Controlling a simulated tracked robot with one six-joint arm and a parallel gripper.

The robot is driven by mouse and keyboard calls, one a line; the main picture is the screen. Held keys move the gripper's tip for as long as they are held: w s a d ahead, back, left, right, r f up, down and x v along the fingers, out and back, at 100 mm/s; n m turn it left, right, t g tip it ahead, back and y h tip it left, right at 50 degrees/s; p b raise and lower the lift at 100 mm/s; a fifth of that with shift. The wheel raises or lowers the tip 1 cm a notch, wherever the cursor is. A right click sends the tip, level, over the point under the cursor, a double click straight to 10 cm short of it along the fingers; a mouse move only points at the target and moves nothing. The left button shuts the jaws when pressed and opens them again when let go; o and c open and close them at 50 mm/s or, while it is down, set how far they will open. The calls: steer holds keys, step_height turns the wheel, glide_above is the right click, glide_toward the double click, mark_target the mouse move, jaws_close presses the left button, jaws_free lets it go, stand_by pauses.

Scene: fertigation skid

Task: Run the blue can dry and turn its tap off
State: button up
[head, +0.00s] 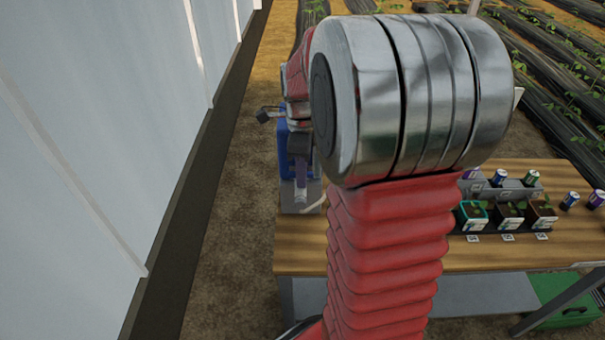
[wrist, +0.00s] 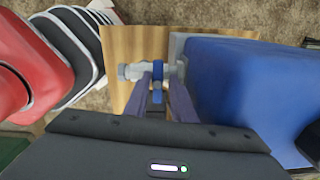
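The blue can (wrist: 235,85) fills the right of the wrist view. In the head view a strip of the blue can (head: 283,155) shows behind my arm, at the table's left end. A metal tap (wrist: 138,71) sticks out from the can to the left in the wrist view, with a blue handle (wrist: 158,72) on it. My gripper (wrist: 159,82) has its two dark purple fingers on either side of the handle. The fingers stand apart with the handle between them, and narrow gaps seem to show. Whether any liquid runs from the tap cannot be seen.
A wooden table (head: 500,258) carries potted seedlings (head: 508,215) in a tray and several small cans (head: 570,200) on the right. A pale wall (head: 110,120) stands on the left, with bare soil between. A green crate (head: 570,300) sits below the table.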

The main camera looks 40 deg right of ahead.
steer(key=shift+a+r, duration=0.15)
steer(key=shift+r, duration=2.2)
steer(key=shift+a+r, duration=0.15)
steer(key=shift+r, duration=2.2)
steer(key=shift+s, duration=0.1)
